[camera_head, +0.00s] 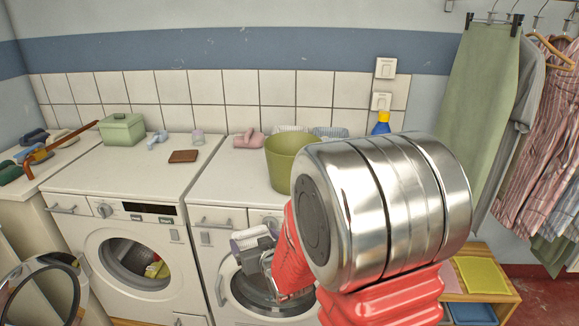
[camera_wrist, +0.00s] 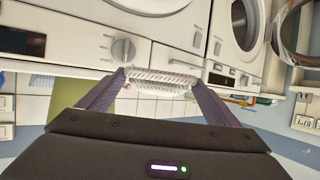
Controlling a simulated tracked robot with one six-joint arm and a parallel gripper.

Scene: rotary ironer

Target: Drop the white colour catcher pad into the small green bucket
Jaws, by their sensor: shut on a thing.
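My gripper (camera_head: 262,256) is in front of the right-hand washing machine, below the level of its top. It is shut on the white colour catcher pad (camera_head: 247,238). In the wrist view the ribbed white pad (camera_wrist: 163,83) is between the two fingertips (camera_wrist: 160,80). An olive-green bucket (camera_head: 287,165) stands upright on the right-hand machine's top, above and to the right of my gripper in the head view. My arm covers part of the machine below it, and the bucket's inside bottom is hidden.
A pink object (camera_head: 249,140) lies left of the bucket, with white and blue baskets (camera_head: 330,132) behind it. A blue bottle with a yellow cap (camera_head: 381,124) is at the right. A lidded green box (camera_head: 122,131) and brown block (camera_head: 184,156) are on the left machine.

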